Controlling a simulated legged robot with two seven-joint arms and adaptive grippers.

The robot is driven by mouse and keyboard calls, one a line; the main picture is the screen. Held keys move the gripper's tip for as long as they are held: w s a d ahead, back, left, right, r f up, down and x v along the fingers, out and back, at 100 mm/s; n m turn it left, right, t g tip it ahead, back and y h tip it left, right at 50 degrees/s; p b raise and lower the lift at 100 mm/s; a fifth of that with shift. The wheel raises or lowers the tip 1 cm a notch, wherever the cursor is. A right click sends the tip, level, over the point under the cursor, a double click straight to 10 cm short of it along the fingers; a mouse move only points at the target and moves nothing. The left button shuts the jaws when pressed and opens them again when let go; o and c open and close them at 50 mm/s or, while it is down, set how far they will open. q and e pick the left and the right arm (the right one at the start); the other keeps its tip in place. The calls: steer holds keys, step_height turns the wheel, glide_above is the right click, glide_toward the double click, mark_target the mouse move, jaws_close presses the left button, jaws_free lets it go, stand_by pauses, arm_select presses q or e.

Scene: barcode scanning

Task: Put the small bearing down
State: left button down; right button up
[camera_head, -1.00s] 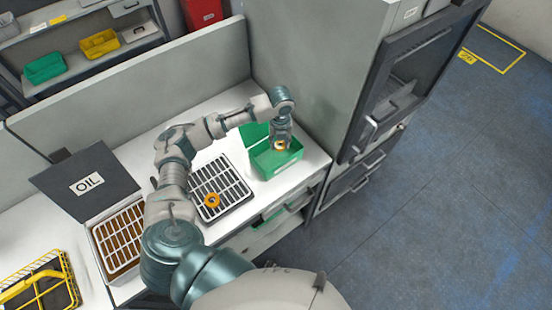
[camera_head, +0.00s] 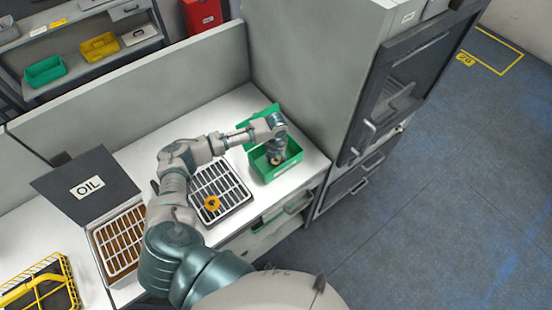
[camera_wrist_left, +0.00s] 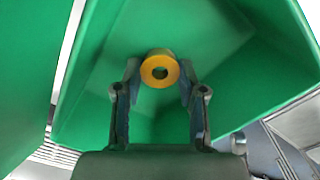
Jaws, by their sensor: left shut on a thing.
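In the head view the bearing (camera_head: 275,161) and my left gripper (camera_head: 275,155) are low inside the open green box (camera_head: 285,171). The box's green walls (camera_wrist_left: 240,85) surround the fingers in the left wrist view. I cannot tell whether the bearing touches the box floor. My right gripper is not in view.
Another orange ring (camera_head: 212,203) lies on the grated tray (camera_head: 238,204) left of the box. An open OIL container (camera_head: 97,232) with a rack stands farther left, and a yellow wire basket (camera_head: 70,270) at the lower left.

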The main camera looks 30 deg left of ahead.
mark_target(276, 161)
arm_select(q)
steer(key=c, duration=0.7)
jaws_free()
step_height(276, 161, up, 12)
steer(key=shift+r+b, duration=0.1)
steer(key=shift+b, duration=0.3)
